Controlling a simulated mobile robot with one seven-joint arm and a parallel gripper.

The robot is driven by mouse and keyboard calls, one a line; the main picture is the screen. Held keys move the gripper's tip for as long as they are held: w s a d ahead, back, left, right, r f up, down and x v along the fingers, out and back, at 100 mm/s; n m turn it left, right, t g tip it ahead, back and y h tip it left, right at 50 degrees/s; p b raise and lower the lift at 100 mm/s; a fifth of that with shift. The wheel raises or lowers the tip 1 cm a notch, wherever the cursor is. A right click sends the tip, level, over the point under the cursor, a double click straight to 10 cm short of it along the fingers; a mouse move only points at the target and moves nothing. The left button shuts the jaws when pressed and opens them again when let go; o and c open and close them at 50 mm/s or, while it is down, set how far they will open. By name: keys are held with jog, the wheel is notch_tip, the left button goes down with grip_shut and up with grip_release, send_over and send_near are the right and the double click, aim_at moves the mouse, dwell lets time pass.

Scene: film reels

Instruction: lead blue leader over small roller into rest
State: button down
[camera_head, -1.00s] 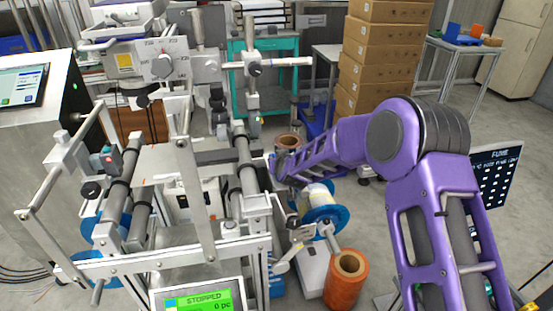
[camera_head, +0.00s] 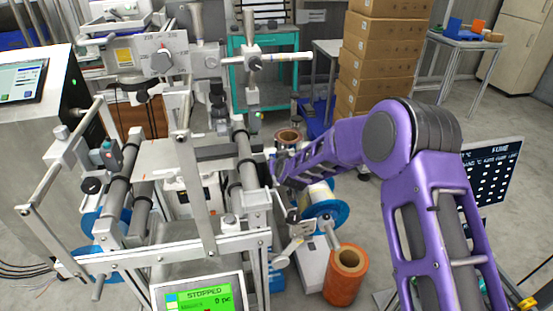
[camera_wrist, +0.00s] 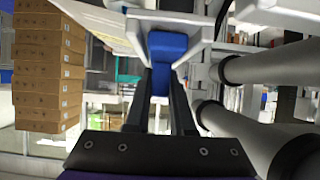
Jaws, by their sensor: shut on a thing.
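My gripper (camera_wrist: 163,88) shows in the wrist view with its two dark fingers close together on a blue piece, the blue leader (camera_wrist: 168,47). Pale bracket-like parts flank the leader there. In the head view my purple arm reaches left to the machine, and its end is near the right-hand dark roller; the fingers and the leader cannot be made out there. Two thick pale rollers, an upper one (camera_wrist: 275,60) and a lower one (camera_wrist: 245,130), lie right of the fingers in the wrist view. I cannot tell which roller is the small one, and the rest is not identifiable.
A blue-flanged reel (camera_head: 328,214) and an orange-brown roll (camera_head: 345,277) stand below my arm. The machine frame (camera_head: 170,257) and its upright bars crowd the left. Stacked cardboard boxes (camera_head: 380,60) stand behind.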

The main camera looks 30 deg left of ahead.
jog(key=shift+f, duration=0.25)
jog(key=c, duration=0.7)
grip_release()
jog(key=shift+s+d, duration=0.1)
jog(key=shift+s+d+r, duration=0.15)
jog(key=shift+s+r, duration=0.05)
jog(key=shift+r, duration=0.05)
jog(key=p+v, duration=0.1)
jog(key=v, duration=1.5)
jog(key=shift+s+d+r, duration=0.1)
jog(key=shift+s+d, duration=0.1)
jog(key=shift+s, duration=0.05)
